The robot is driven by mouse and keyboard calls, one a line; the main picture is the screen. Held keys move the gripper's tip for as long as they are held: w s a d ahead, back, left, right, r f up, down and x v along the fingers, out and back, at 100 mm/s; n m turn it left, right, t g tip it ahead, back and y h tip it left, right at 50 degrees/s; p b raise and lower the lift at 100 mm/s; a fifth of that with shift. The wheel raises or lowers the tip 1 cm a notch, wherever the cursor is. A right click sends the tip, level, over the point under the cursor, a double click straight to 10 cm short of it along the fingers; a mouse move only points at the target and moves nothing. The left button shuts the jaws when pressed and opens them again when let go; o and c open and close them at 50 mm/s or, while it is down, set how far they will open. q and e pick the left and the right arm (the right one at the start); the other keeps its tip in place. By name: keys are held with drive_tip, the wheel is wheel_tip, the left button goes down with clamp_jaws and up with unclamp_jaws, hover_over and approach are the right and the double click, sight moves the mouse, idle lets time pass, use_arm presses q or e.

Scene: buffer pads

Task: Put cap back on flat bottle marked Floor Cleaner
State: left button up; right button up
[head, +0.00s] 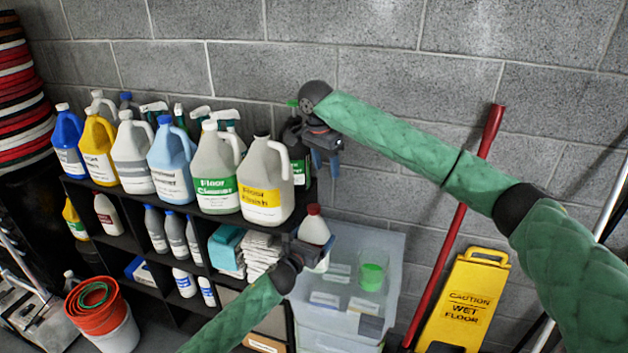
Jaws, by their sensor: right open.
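A pale jug (214,168) with a green label reading Floor Cleaner stands upright on the top shelf; its top is pale, and I cannot tell whether it is capped. A dark bottle (299,168) with a green label stands at the shelf's right end, partly hidden; its print is unreadable. My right gripper (326,166) is open, pointing down just right of that bottle. My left gripper (312,249) is beside a white bottle (314,228) with a dark red top, below the shelf end. I cannot tell whether it grips that bottle. No loose cap can be made out.
A Floor Finish jug (264,180) stands between the Floor Cleaner jug and the dark bottle. More jugs and spray bottles crowd the black shelf. A translucent bin (387,245) with a green-filled beaker (372,272) stands right of it. A yellow wet-floor sign (464,300) and red pole (461,215) are farther right.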

sight(314, 207)
drive_tip(key=f+n, duration=0.1)
drive_tip(key=n, duration=0.3)
drive_tip(key=s+a+f+n, duration=0.1)
drive_tip(key=n, duration=0.3)
drive_tip(key=f+n, duration=0.1)
drive_tip(key=n, duration=0.2)
drive_tip(key=shift+s+a+f+n+g+y, duration=0.3)
drive_tip(key=shift+s+a+n+g+y, duration=0.05)
drive_tip(key=shift+a+n+g+y, duration=0.05)
drive_tip(key=n, duration=0.4)
drive_tip(key=a+n, duration=0.1)
drive_tip(key=shift+s+n+y, duration=0.15)
drive_tip(key=shift+n+y, duration=0.15)
drive_tip(key=shift+n, duration=0.1)
drive_tip(key=n, duration=0.2)
drive_tip(key=shift+a+n, duration=0.15)
drive_tip(key=shift+n, duration=0.15)
drive_tip(key=n, duration=0.3)
drive_tip(key=shift+n, duration=0.4)
drive_tip(key=shift+f, duration=0.1)
drive_tip(key=shift+f, duration=3.9)
